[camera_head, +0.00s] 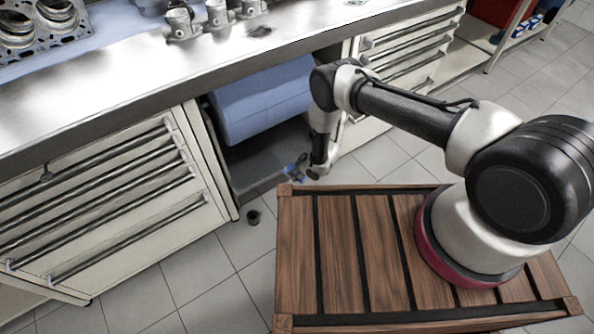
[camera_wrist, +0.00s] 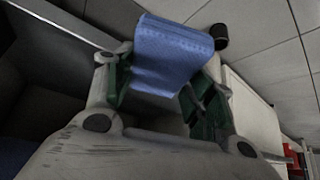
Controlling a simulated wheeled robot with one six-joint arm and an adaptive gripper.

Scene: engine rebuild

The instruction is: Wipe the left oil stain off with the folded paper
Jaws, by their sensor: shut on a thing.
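The folded paper is a blue pad (camera_wrist: 172,52) between the green-padded fingers of my gripper (camera_wrist: 163,78) in the wrist view. My gripper is shut on it. In the head view my gripper (camera_head: 297,167) hangs low, in front of the open cabinet bay and below the bench top, with a bit of the blue paper (camera_head: 290,173) showing. A dark oil stain (camera_head: 260,32) lies on the steel bench top, right of the pistons. A second dark mark (camera_head: 357,2) shows at the top edge, farther right. My gripper is well apart from both.
The steel bench top (camera_head: 110,105) carries an engine part (camera_head: 45,35) and several pistons (camera_head: 185,22) at the back left. A big blue roll (camera_head: 262,100) sits in the open bay between drawer units. A small dark cylinder (camera_head: 254,217) stands on the floor.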

